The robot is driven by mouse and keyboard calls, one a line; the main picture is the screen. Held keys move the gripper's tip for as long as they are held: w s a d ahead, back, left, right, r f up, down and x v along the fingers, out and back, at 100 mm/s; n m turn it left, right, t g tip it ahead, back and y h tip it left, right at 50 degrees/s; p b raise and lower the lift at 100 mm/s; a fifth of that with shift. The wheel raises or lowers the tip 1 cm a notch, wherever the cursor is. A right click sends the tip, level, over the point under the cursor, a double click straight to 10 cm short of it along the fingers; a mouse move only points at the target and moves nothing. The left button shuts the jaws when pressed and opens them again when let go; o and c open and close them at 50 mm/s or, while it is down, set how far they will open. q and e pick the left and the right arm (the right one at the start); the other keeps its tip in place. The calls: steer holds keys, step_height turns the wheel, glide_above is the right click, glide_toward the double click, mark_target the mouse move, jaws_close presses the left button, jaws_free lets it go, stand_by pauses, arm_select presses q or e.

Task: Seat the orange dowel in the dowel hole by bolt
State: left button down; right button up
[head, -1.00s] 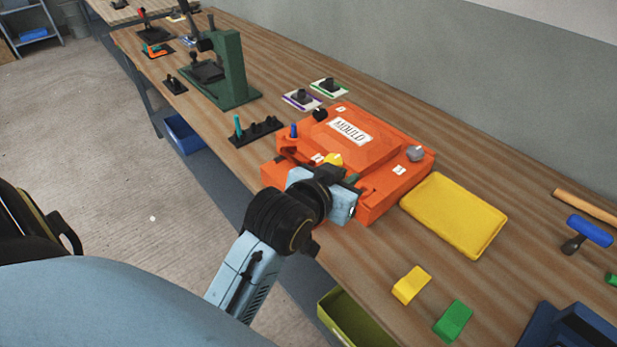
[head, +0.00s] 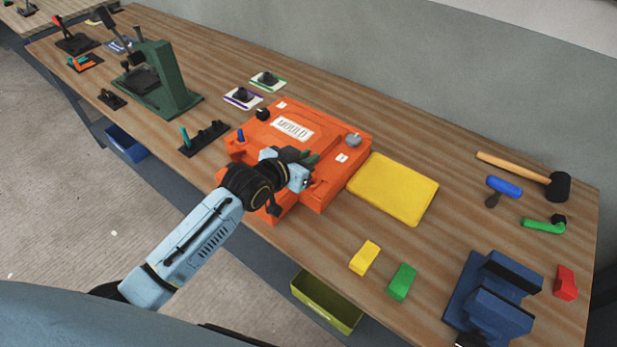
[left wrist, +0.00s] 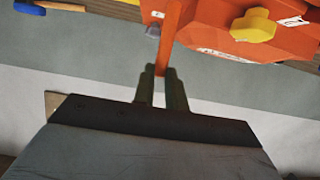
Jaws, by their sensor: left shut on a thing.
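My left gripper (head: 313,157) is over the front right part of the orange mould (head: 262,134). In the left wrist view its dark green fingers (left wrist: 161,78) are shut on the orange dowel (left wrist: 170,35), a thin straight stick that runs out beyond the fingertips. In the head view I cannot pick out the dowel against the orange mould. I cannot make out the dowel hole or whether the dowel touches the mould. My right gripper is not in view.
A blue peg (head: 240,135) stands at the mould's left. A yellow tray (head: 393,190) lies close to its right. Yellow (head: 364,258) and green (head: 402,281) blocks, a blue vice (head: 490,305) and a mallet (head: 557,186) are further right. A green press (head: 165,85) stands at left.

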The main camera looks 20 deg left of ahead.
arm_select(q)
steer(key=shift+f, duration=3)
steer(key=shift+f+b, duration=0.1)
steer(key=shift+b, duration=0.2)
steer(key=c, duration=1.4)
jaws_free()
steer(key=shift+c, duration=0.2)
steer(key=shift+r, duration=0.2)
steer(key=p+v, duration=0.1)
steer(key=v, duration=1.1)
steer(key=shift+f, duration=0.15)
steer(key=shift+s, duration=0.1)
